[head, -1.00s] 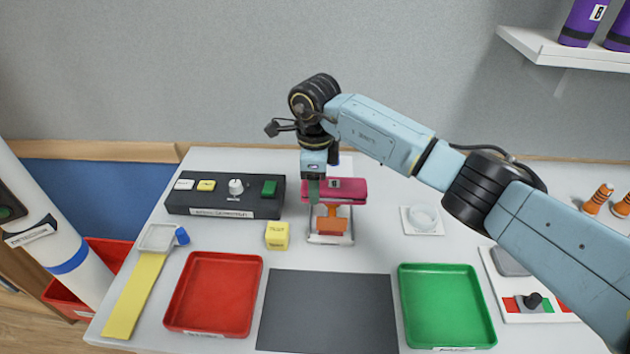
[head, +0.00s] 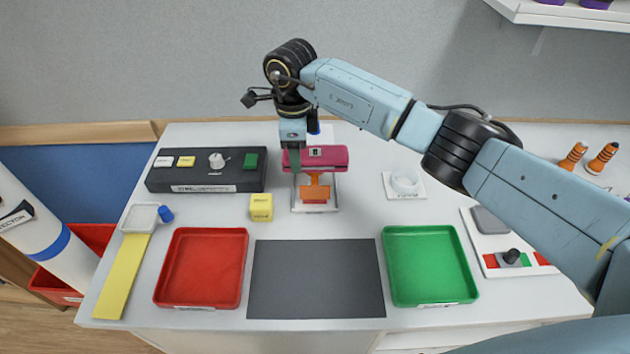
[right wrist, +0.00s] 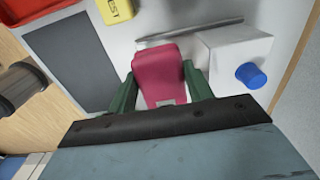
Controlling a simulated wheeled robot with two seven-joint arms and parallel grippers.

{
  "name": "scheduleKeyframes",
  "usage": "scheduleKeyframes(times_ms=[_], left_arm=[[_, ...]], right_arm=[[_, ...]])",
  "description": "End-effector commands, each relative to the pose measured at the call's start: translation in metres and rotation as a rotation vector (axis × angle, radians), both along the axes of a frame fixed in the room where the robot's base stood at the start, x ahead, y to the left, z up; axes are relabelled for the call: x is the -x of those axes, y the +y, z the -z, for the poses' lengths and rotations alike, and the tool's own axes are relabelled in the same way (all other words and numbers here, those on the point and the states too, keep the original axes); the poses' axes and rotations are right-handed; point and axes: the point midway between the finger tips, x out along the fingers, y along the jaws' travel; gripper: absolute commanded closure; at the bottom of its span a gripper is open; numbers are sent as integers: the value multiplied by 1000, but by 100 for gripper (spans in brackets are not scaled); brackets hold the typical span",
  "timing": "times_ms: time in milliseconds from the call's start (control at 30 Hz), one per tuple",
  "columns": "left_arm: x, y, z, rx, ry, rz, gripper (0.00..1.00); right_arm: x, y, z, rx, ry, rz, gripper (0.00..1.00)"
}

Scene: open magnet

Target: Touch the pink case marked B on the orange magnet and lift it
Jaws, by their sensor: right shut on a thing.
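The pink case (head: 330,158), with a small white label on its top, lies across the top of the orange magnet (head: 315,192). The magnet stands on a small pale base (head: 334,192). In the head view I see no clear gap between case and magnet. My right gripper (head: 297,160) points down at the left end of the case. In the right wrist view its two green fingers (right wrist: 160,92) are shut on the pink case (right wrist: 160,68), one on each side. The magnet is hidden there. My left gripper is not in view.
A yellow block (head: 261,208) stands left of the magnet. A black control box (head: 220,182) is behind it. A red tray (head: 203,270), dark mat (head: 315,280) and green tray (head: 430,265) lie in front. A white round dish (head: 405,183) is to the right.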

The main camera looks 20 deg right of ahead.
Motion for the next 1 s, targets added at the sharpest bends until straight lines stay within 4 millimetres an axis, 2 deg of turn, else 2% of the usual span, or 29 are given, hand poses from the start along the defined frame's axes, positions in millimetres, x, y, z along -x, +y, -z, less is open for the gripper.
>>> scheduleKeyframes(times_ms=[1000], left_arm=[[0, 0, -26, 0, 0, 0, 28]], right_arm=[[0, 0, -46, 0, -1, 1, 74]])
